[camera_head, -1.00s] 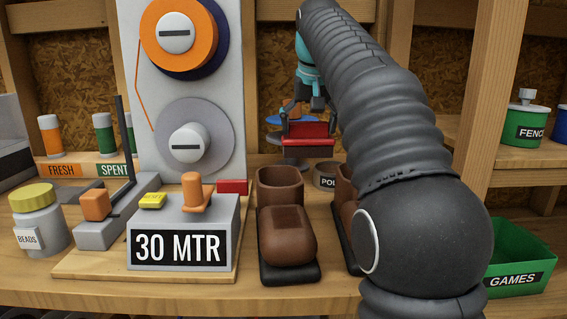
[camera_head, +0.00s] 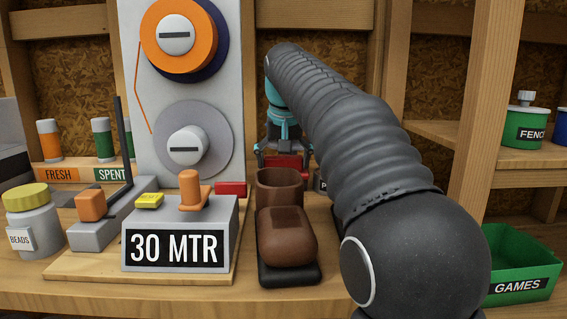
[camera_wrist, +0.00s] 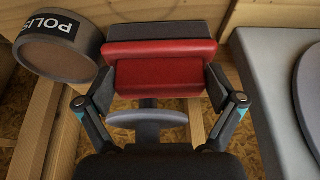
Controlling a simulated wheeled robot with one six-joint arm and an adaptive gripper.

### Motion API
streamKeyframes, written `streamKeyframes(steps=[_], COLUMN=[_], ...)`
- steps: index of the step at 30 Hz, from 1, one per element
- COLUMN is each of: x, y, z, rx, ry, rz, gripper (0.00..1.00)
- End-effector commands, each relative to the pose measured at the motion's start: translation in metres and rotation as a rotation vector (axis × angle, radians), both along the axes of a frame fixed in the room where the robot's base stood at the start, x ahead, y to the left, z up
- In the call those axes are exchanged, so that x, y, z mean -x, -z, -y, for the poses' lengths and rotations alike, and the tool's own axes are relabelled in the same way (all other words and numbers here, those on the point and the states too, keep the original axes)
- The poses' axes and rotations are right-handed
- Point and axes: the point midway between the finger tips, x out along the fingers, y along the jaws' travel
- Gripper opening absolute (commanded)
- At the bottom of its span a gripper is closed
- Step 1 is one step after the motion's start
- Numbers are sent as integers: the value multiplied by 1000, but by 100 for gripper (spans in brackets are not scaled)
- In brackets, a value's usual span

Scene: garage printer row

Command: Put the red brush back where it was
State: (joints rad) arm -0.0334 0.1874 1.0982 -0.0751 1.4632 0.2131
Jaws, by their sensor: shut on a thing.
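The red brush (camera_head: 290,163) is in my gripper (camera_head: 284,152), behind the brown boot (camera_head: 286,236) in the head view. Its lower part is hidden by the boot there. In the wrist view the red brush (camera_wrist: 165,70) lies level between the two fingers of my gripper (camera_wrist: 163,82), which are shut on its ends. A dark bristle side shows along its far edge. A grey-blue disc on a stem (camera_wrist: 147,118) stands close to the brush in the wrist view. I cannot tell whether the brush touches the bench.
The polish tin (camera_wrist: 60,48) is close beside the brush. The block marked 30 MTR (camera_head: 180,225) and a small red block (camera_head: 231,189) stand left of the boot. A green GAMES bin (camera_head: 518,265) is at the right. My arm covers much of the middle.

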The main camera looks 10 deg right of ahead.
Motion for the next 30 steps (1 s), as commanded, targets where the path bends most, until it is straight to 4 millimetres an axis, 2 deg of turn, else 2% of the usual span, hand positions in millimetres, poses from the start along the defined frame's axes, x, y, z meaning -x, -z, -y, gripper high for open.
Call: streamKeyframes(steps=[5,6,7,16,20,23,30], x=[0,0,0,0,1,6,24], y=[3,3,3,2,-4,-17,-62], z=[0,0,0,0,0,-1,-4], rx=[0,0,0,0,0,-1,0], ry=[0,0,0,0,0,0,-1], rz=[0,0,0,0,1,2,3], gripper=[37,98,100,100,100,100,100])
